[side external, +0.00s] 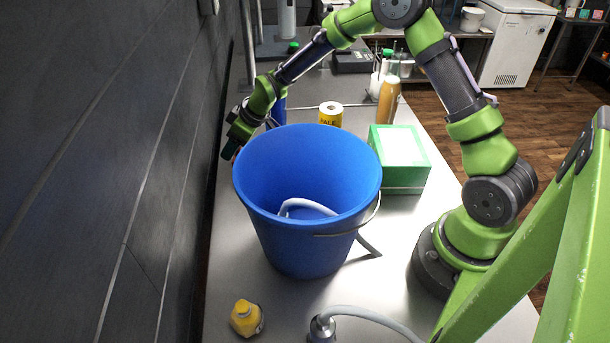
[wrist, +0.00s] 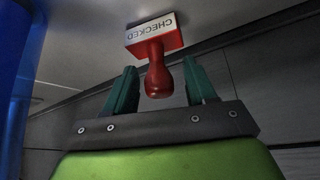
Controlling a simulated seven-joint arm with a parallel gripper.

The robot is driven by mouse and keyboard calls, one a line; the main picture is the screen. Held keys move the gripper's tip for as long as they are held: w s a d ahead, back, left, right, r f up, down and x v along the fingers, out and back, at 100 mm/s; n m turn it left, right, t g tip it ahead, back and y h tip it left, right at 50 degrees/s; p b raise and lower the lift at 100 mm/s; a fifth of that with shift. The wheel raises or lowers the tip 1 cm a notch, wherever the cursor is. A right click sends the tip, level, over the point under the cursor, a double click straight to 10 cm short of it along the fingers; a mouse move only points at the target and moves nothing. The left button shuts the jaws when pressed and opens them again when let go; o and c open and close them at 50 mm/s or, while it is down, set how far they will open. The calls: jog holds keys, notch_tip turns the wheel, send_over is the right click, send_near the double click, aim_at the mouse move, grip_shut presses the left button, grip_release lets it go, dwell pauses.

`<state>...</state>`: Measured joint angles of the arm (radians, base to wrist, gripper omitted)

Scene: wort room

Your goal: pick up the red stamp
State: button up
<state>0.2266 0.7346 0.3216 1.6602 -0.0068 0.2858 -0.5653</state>
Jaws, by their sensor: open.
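The red stamp (wrist: 158,52) shows in the wrist view, with a red rounded handle and a white side lettered "CHECKED". It rests on the grey bench top near the dark wall. My gripper (wrist: 163,88) is open, with one green finger on each side of the stamp's handle. The handle is between or just beyond the fingers, and I see gaps on both sides. In the side external view my gripper (side external: 229,152) is low behind the blue bucket's left rim, and the stamp is not visible there.
A large blue bucket (side external: 300,235) stands close beside my gripper, with a white hose inside. A green box (side external: 402,158), a yellow roll (side external: 331,114) and a brown bottle (side external: 388,100) stand behind it. The dark wall is close on the left.

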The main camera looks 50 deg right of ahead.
jog(key=shift+w+f, duration=0.1)
jog(key=shift+f, duration=0.05)
jog(key=c, duration=1)
